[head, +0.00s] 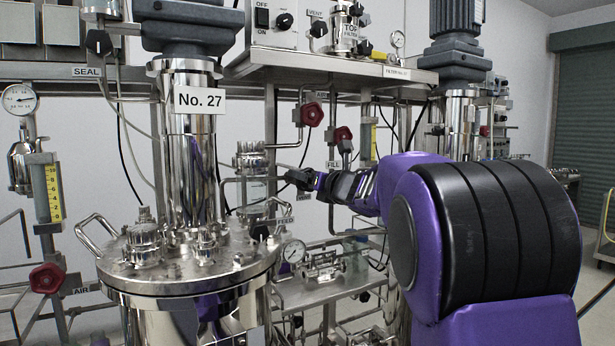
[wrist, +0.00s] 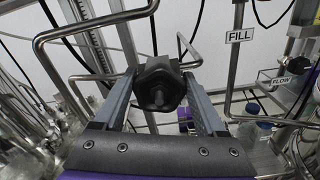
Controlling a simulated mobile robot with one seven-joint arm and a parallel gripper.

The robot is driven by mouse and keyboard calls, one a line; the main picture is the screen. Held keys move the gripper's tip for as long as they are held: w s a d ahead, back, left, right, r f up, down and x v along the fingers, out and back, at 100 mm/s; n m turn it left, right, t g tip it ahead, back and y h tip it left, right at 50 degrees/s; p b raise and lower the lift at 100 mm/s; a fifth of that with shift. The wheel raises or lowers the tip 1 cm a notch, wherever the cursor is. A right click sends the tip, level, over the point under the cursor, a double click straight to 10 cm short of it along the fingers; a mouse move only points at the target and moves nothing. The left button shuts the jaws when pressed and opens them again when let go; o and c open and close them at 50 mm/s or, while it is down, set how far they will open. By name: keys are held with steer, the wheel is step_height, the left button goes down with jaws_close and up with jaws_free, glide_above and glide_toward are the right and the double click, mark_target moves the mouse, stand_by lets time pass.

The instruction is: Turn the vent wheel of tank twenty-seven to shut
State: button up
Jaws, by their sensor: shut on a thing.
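Tank twenty-seven (head: 186,272) is the steel vessel at left in the head view, with a "No. 27" plate (head: 198,100) on its column. My gripper (head: 303,180) is to the right of that column, in front of the piping. In the wrist view my gripper (wrist: 158,82) has its two fingers either side of a dark lobed knob (wrist: 157,88) on a bent steel pipe, and is shut on it. A VENT label (head: 315,13) is on the panel above, over another black knob (head: 318,29).
Red wheels (head: 311,114) and (head: 343,135) are on pipes above my gripper. A FILL label (wrist: 239,36) hangs right of the held knob. Bent pipes (wrist: 63,33) crowd the left. A gauge (head: 293,252) and lower steel shelf (head: 325,290) are below.

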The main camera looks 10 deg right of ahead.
steer(key=m+p, duration=0.1)
steer(key=m, duration=0.2)
steer(key=shift+d+r+m, duration=0.1)
steer(key=shift+d+m, duration=0.05)
steer(key=shift+m, duration=0.25)
steer(key=m+p, duration=0.1)
steer(key=m, duration=0.3)
steer(key=shift+d+m+p, duration=0.1)
steer(key=shift+m+p, duration=0.2)
steer(key=shift+p, duration=0.05)
steer(key=m+p, duration=0.2)
steer(key=m, duration=0.2)
steer(key=shift+w+f, duration=0.1)
steer(key=shift+f, duration=0.1)
steer(key=m+p, duration=0.2)
steer(key=m, duration=0.3)
steer(key=shift+f, duration=0.1)
steer(key=m+p, duration=0.2)
steer(key=m, duration=0.2)
steer(key=shift+f+m, duration=0.15)
steer(key=shift+m, duration=0.15)
steer(key=m+p, duration=0.1)
steer(key=m, duration=0.2)
steer(key=shift+f+m+p, duration=0.15)
steer(key=shift+m+p, duration=0.15)
steer(key=m, duration=0.4)
steer(key=shift+a+f, duration=0.1)
steer(key=shift+a, duration=0.1)
steer(key=shift+a+m, duration=0.15)
steer(key=shift+m, duration=1.65)
